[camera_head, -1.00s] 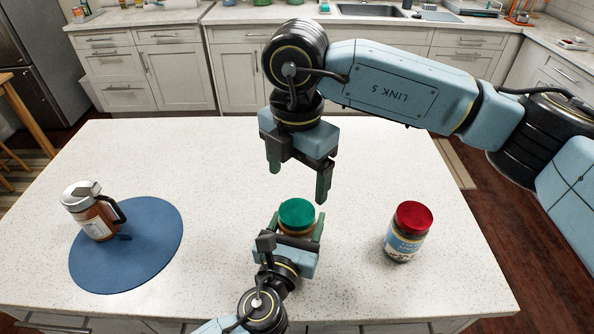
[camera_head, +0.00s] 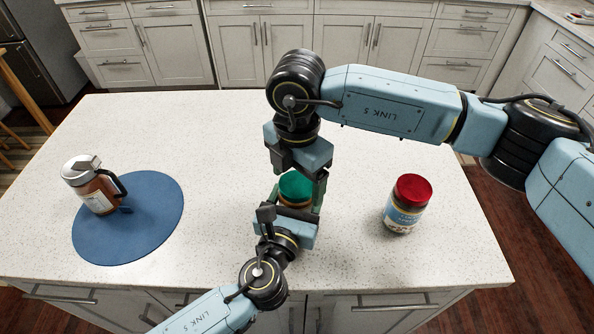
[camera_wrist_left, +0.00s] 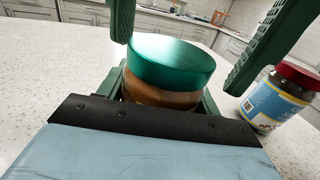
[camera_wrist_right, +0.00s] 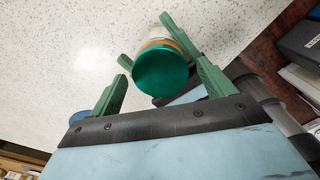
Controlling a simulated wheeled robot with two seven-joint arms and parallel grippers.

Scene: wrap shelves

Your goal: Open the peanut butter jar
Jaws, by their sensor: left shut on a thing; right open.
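The peanut butter jar with a green lid (camera_head: 296,186) and brown contents stands upright near the middle of the counter. In the left wrist view its brown body (camera_wrist_left: 160,92) sits between my left fingers. My left gripper (camera_head: 297,203) is shut on the jar's body, below the lid. My right gripper (camera_head: 299,178) points down from above and is open. Its fingers are on either side of the green lid, which shows between them in the right wrist view (camera_wrist_right: 160,70), with gaps visible. The jar's lower part is mostly hidden by my left gripper.
A red-lidded jar with a blue label (camera_head: 406,205) stands to the right on the white speckled counter (camera_head: 120,125). A brown bottle with a handle (camera_head: 95,192) stands on a round blue mat (camera_head: 150,230) at the left. Counter space between these is clear.

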